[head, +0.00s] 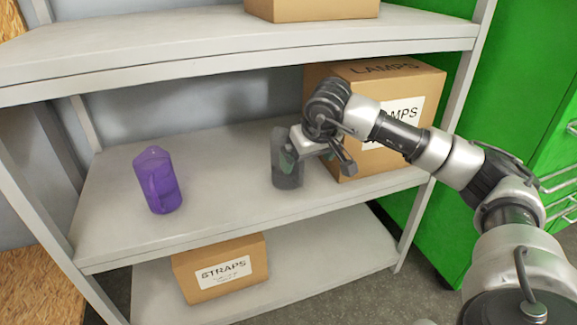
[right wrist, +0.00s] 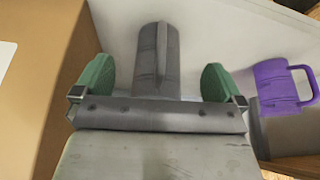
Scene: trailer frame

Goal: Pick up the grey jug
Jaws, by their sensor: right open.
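The grey jug (head: 287,177) stands upright on the middle shelf, left of the lamps box. My right gripper (head: 315,150) is at the jug's upper part and covers some of it in the head view. In the right wrist view the grey jug (right wrist: 158,55) shows between the two green finger pads of the right gripper (right wrist: 156,82). The right gripper is open, with a gap visible on each side of the jug. My left gripper is not in view.
A purple jug (head: 158,182) stands on the same shelf to the left; it also shows in the wrist view (right wrist: 278,88). The lamps box (head: 345,80) is close behind my right gripper. A straps box (head: 222,268) sits below. The upper shelf (head: 200,40) overhangs.

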